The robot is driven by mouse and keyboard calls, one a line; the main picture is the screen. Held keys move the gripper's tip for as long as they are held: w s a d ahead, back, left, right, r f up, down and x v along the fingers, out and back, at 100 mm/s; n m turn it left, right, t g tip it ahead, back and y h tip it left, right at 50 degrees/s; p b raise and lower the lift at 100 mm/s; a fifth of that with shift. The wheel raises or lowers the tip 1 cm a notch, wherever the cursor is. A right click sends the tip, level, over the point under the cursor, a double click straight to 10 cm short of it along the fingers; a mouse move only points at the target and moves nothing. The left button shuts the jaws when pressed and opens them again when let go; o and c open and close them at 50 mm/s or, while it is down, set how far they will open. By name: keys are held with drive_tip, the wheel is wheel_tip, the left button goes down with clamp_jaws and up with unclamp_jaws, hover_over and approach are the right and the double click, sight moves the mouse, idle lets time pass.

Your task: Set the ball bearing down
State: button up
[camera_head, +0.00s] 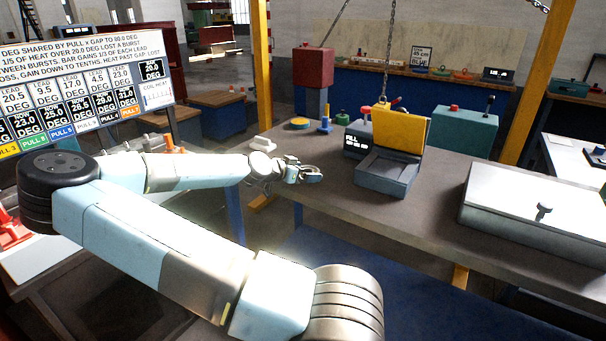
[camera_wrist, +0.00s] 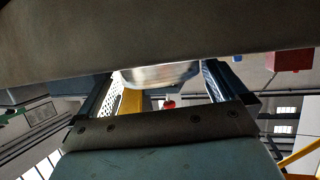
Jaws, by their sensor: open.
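The ball bearing (camera_wrist: 158,75) is a shiny metal ring between the two fingers of my gripper (camera_wrist: 155,85) in the wrist view. It lies against the grey-brown bench surface (camera_wrist: 150,35), which fills the top of that view. The fingers stand open on either side of it, with a gap at least on the right. In the head view my gripper (camera_head: 305,173) is low at the left edge of the grey bench (camera_head: 400,212). The bearing is too small there to tell clearly from the fingers.
A grey box with a raised yellow lid (camera_head: 400,130) stands right of my gripper, under a hanging chain (camera_head: 388,60). A large white-lidded case (camera_head: 540,205) lies farther right. A blue peg (camera_head: 325,122) and yellow disc (camera_head: 299,123) stand behind. The bench between is clear.

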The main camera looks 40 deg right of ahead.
drive_tip(key=v, duration=1.2)
drive_tip(key=shift+w+f, duration=0.1)
drive_tip(key=shift+a, duration=0.1)
